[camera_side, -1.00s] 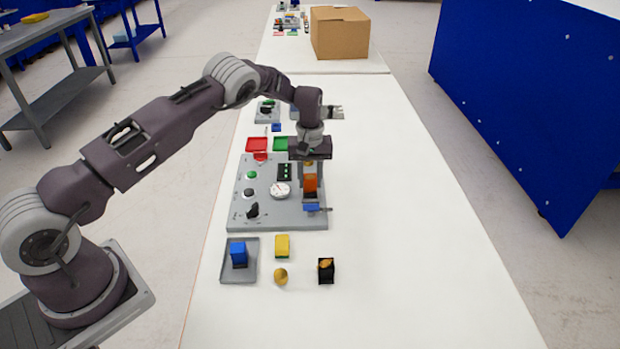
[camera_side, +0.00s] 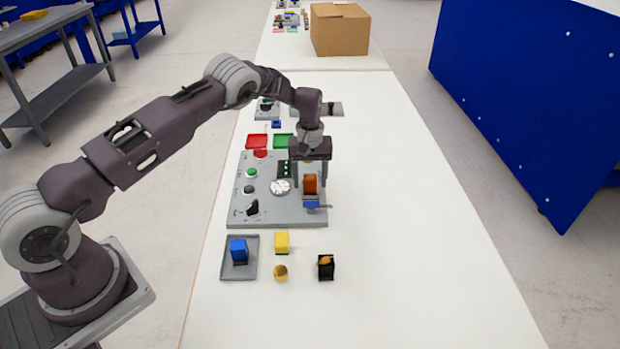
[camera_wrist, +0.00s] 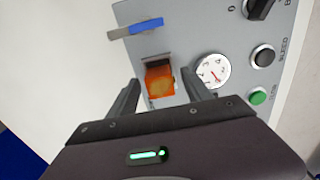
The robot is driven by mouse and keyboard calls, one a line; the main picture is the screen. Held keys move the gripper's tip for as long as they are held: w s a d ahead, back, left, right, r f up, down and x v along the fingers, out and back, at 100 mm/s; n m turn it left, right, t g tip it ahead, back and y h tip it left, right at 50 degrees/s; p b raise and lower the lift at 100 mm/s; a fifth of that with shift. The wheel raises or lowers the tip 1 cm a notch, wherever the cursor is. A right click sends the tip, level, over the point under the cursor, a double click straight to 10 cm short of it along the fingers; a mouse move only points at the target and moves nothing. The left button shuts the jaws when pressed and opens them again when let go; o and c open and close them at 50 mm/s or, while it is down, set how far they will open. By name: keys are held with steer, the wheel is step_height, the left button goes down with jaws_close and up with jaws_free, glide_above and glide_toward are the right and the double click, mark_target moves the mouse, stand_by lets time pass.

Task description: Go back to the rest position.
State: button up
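My gripper (camera_side: 311,180) hangs pointing down over the right side of the grey control panel (camera_side: 240,215). Its two fingers are spread apart, one on each side of an orange block (camera_side: 310,184). In the wrist view my gripper (camera_wrist: 160,92) shows a gap between each finger and the orange block (camera_wrist: 160,84). The block sits in a slot on the panel, next to a blue lever (camera_side: 312,205). The lever also shows in the wrist view (camera_wrist: 146,26). A white dial gauge (camera_wrist: 213,71) with a red needle is beside the block.
In front of the panel are a grey tray (camera_side: 229,272) with a blue block (camera_side: 238,250), a yellow block (camera_side: 282,242), a gold piece (camera_side: 281,272) and a black holder (camera_side: 326,267). Red (camera_side: 257,141) and green (camera_side: 283,141) trays lie behind. The table's right side is clear.

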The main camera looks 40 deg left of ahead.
step_height(320, 180, up, 20)
steer(key=s+d+t, duration=0.1)
steer(key=s+d, duration=0.1)
steer(key=s, duration=0.1)
steer(key=s+d+r+m+t, duration=0.1)
steer(key=s+d+r+m, duration=0.2)
steer(key=s+r, duration=0.65)
steer(key=s+d+r+m+t+h, duration=0.1)
steer(key=s+d+r+m+t, duration=0.15)
steer(key=s+r, duration=0.65)
steer(key=s+d+f+m, duration=0.1)
steer(key=s+f, duration=0.1)
steer(key=s, duration=0.7)
steer(key=s+d+f+m+t+y, duration=0.1)
steer(key=s+f+m, duration=0.1)
steer(key=s, duration=0.7)
steer(key=shift+s+f, duration=0.35)
steer(key=shift+f, duration=0.15)
steer(key=shift+m, duration=0.25)
